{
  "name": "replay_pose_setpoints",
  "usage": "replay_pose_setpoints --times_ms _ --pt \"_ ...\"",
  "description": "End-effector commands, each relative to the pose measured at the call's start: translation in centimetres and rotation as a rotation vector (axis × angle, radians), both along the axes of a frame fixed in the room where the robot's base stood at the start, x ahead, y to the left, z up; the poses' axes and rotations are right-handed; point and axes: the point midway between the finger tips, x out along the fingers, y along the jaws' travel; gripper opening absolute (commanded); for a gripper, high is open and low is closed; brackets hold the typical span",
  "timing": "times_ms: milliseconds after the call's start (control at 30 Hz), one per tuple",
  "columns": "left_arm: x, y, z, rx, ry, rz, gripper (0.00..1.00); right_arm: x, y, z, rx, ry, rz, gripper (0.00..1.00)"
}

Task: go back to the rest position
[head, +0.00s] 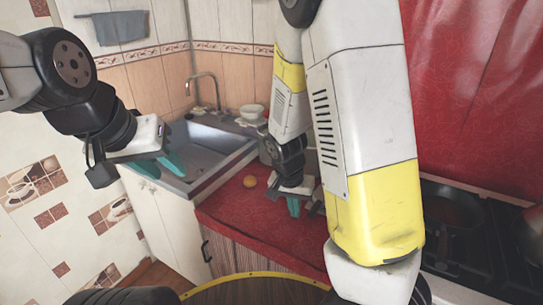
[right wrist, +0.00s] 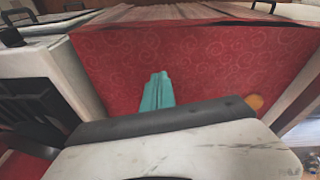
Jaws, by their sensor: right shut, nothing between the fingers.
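My left gripper (head: 160,166) hangs at the left in the head view, in front of the sink cabinet. Its two teal fingers stand apart with nothing visible between them. My right gripper (head: 293,206) is over the red counter (head: 232,207), partly hidden by my own right arm. In the right wrist view its teal fingers (right wrist: 157,92) are pressed together with nothing between them, above the red patterned oilcloth (right wrist: 215,60).
A small orange round thing (head: 249,181) lies on the red counter, left of my right gripper. A sink (head: 205,148) with a tap is behind. A stove with a dark pan (head: 452,207) is at the right. Tiled wall is at the left.

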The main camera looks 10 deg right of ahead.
Motion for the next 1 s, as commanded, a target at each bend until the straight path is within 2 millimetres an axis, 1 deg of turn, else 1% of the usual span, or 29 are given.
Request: replay_pose_setpoints --times_ms 67,133,167,267,400,467,500,567,600,700,833,900,1000 --pt "0.0 0.0 0.0 0.0 0.0 0.0 0.36 -0.1 0.0 0.4 0.015 -0.002 0.004 0.0" --pt "0.0 0.0 0.0 0.0 0.0 0.0 0.36 -0.3 0.2 1.3 0.045 -0.003 0.014 0.0" --pt "0.0 0.0 0.0 0.0 0.0 0.0 0.36 -0.4 0.3 1.9 0.063 -0.006 0.021 0.0" --pt "0.0 0.0 0.0 0.0 0.0 0.0 0.36 -1.0 0.5 4.6 0.133 -0.023 0.063 0.0" --pt "0.0 0.0 0.0 0.0 0.0 0.0 0.36 -2.4 0.5 9.5 0.224 -0.077 0.152 0.0" --pt "0.0 0.0 0.0 0.0 0.0 0.0 0.36 -3.2 0.4 11.6 0.25 -0.108 0.194 0.0" --pt "0.0 0.0 0.0 0.0 0.0 0.0 0.36 -3.7 0.3 13.0 0.263 -0.133 0.223 0.0" --pt "0.0 0.0 0.0 0.0 0.0 0.0 0.36 -4.7 0.0 15.1 0.276 -0.172 0.27 0.0" --pt "0.0 0.0 0.0 0.0 0.0 0.0 0.36 -5.3 -0.1 16.5 0.28 -0.199 0.299 0.0" --pt "0.0 0.0 0.0 0.0 0.0 0.0 0.36 -7.3 -0.6 19.5 0.271 -0.267 0.377 0.0" --pt "0.0 0.0 0.0 0.0 0.0 0.0 0.36 -9.7 -0.8 22.5 0.235 -0.34 0.463 0.0" --pt "0.0 0.0 0.0 0.0 0.0 0.0 0.36 -10.7 -0.9 23.5 0.211 -0.366 0.498 0.0" --pt "0.0 0.0 0.0 0.0 0.0 0.0 0.36 -11.7 -0.9 24.3 0.188 -0.388 0.53 0.0"
